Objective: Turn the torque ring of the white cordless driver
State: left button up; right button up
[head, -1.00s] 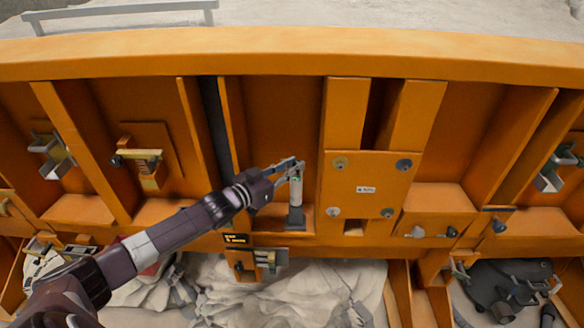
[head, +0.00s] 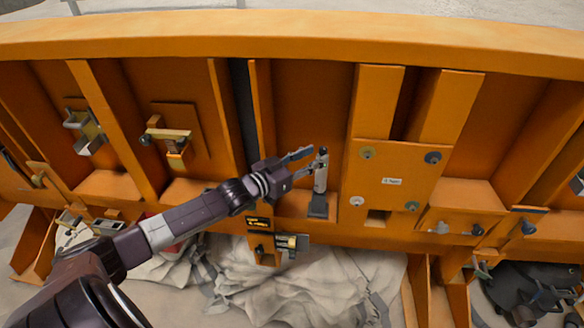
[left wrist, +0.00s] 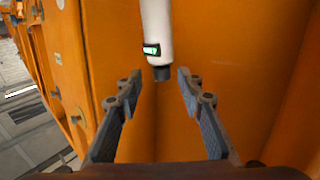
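The white cordless driver (head: 320,178) stands upright on a dark base against the orange panel in the head view. Its dark end is at the top. In the left wrist view the driver (left wrist: 158,28) hangs from the upper edge, with a small green display and its dark end towards me. My left gripper (head: 306,163) is just left of the driver's top. In the left wrist view my left gripper (left wrist: 160,88) is open and empty, its fingers spread to either side of the dark end. The torque ring cannot be told apart clearly. My right gripper is not in view.
A plate with round knobs (head: 395,182) is right of the driver. Upright orange ribs (head: 260,110) stand to its left. A latch (head: 168,140) and brackets sit further left. A small black label (head: 259,224) is below my left wrist. Pale rock lies beneath.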

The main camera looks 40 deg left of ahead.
pick_arm(q)
jog(key=s+a, duration=0.1)
jog(key=s, duration=0.8)
jog(key=shift+s+a, duration=0.3)
jog(key=shift+f, duration=0.1)
